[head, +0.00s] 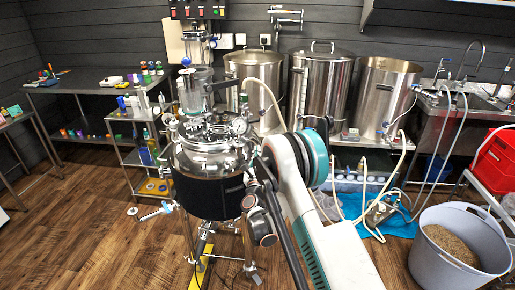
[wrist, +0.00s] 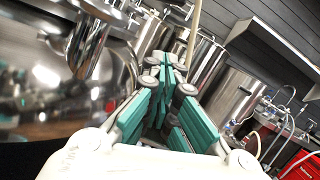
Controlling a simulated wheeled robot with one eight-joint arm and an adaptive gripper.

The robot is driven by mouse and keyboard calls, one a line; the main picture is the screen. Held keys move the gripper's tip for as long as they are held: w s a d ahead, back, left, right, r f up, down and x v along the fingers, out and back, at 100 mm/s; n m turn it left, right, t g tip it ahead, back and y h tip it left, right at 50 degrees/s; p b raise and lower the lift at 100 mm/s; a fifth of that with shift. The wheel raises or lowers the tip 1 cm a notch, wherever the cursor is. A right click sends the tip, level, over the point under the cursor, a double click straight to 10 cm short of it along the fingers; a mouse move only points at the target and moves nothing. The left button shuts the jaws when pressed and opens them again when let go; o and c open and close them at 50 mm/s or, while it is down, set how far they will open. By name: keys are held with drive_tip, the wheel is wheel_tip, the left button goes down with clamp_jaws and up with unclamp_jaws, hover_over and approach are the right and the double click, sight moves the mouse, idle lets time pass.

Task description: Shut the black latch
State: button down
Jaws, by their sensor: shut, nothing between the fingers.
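I cannot make out a black latch for certain in either view. A steel vessel (head: 205,160) with a domed lid and a black jacket (head: 200,197) stands left of my arm in the head view. Its shiny steel side (wrist: 45,85) fills the left of the wrist view, with a steel pipe fitting (wrist: 88,45) in front of it. My gripper (wrist: 166,72) has its teal fingers together and empty, pointing away from the wrist, just right of the vessel. In the head view my own arm largely hides the gripper and the vessel's right side.
Tall steel pots (head: 320,85) stand behind on a low stand. A sink (head: 470,105) with hoses is at the right. A grey bucket of grain (head: 460,240) stands on the floor at the right. Shelves (head: 90,82) are at the left; the wooden floor at the front left is clear.

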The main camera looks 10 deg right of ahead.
drive_tip(key=w+d+r+b, duration=0.1)
drive_tip(key=w+r+b, duration=0.2)
drive_tip(key=w+r, duration=0.2)
drive_tip(key=x, duration=0.3)
drive_tip(key=shift+w+a, duration=0.25)
drive_tip(key=shift+a, duration=0.1)
drive_tip(key=shift+r, duration=0.15)
drive_tip(key=shift+r+n, duration=0.15)
drive_tip(key=shift+n, duration=0.35)
